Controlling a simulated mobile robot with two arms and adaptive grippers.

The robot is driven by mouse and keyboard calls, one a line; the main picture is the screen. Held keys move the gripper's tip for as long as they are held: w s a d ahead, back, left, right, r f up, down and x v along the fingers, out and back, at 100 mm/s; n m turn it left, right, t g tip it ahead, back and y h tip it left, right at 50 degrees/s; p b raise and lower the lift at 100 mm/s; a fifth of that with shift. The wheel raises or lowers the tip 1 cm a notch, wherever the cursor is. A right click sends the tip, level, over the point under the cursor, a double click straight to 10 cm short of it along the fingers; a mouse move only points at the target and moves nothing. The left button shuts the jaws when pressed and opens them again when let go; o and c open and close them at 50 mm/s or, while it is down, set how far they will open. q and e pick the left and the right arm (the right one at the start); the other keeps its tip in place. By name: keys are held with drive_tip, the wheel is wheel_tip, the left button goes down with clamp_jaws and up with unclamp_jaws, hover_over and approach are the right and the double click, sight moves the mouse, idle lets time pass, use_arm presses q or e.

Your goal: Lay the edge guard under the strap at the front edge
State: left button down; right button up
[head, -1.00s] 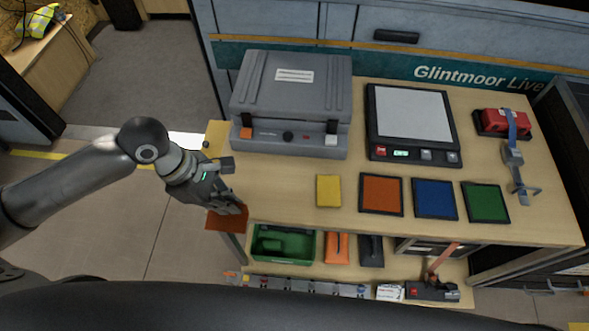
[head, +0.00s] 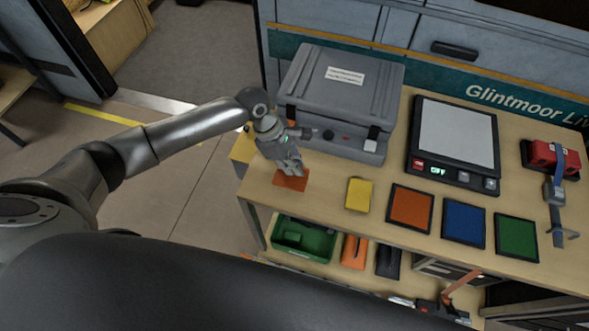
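My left gripper (head: 289,167) is above the left end of the bench, in front of the grey case. It appears shut on a flat orange piece, which I take to be the edge guard (head: 291,182); the fingers partly hide it. The guard is over the bench top near its front edge. The blue strap (head: 560,162) runs over a red case (head: 546,155) at the far right of the bench. A metal buckle (head: 555,192) is on the strap in front of the case. My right gripper is not in view.
The grey case (head: 340,90) stands behind my gripper. A yellow block (head: 359,194), then orange (head: 410,208), blue (head: 463,223) and green (head: 516,237) pads line the bench front. A black-framed scale (head: 456,135) stands behind them. A green bin (head: 303,238) sits on the lower shelf.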

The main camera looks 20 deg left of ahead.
use_arm(q)
drive_tip(key=shift+w+d+f, duration=0.1)
drive_tip(key=shift+w+f, duration=0.2)
drive_tip(key=shift+f, duration=0.05)
drive_tip(key=shift+f+p, duration=0.35)
drive_tip(key=shift+f, duration=1.3)
drive_tip(key=shift+f, duration=0.1)
drive_tip(key=c, duration=1.6)
unclamp_jaws()
drive_tip(key=shift+c, duration=0.2)
